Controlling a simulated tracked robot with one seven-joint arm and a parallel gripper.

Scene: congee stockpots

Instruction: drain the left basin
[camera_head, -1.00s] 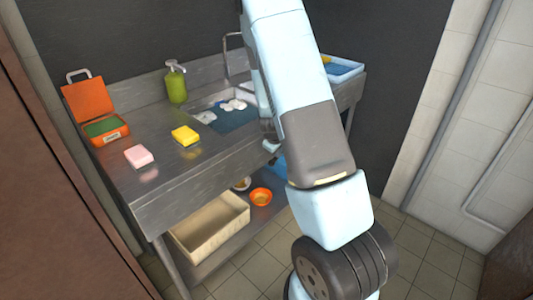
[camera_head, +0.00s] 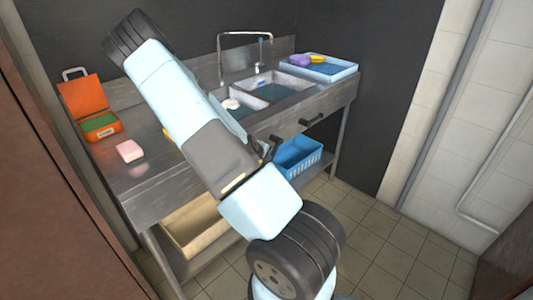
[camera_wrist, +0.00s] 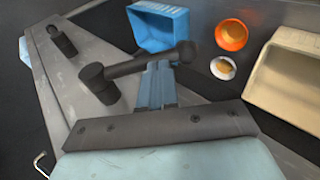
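The left basin (camera_head: 228,103) holds water with pale items at its surface; my arm hides part of it. The right basin (camera_head: 276,91) beside it also holds water. Two black levers stick out from the sink's front: the right lever (camera_head: 312,119) is clear, while the left lever (camera_head: 274,143) is partly hidden by my arm. In the wrist view the left lever (camera_wrist: 100,82) crosses in front of my gripper (camera_wrist: 157,78), whose fingers appear together. I cannot tell whether they touch the lever. The right lever (camera_wrist: 62,42) stands farther off.
On the counter are an orange case (camera_head: 98,122), a pink sponge (camera_head: 129,151) and a blue tray (camera_head: 335,74). A faucet (camera_head: 220,55) stands behind the basins. Below are a blue basket (camera_wrist: 158,25), an orange bowl (camera_wrist: 231,35), a white bowl (camera_wrist: 223,68) and a cream crate (camera_wrist: 290,75).

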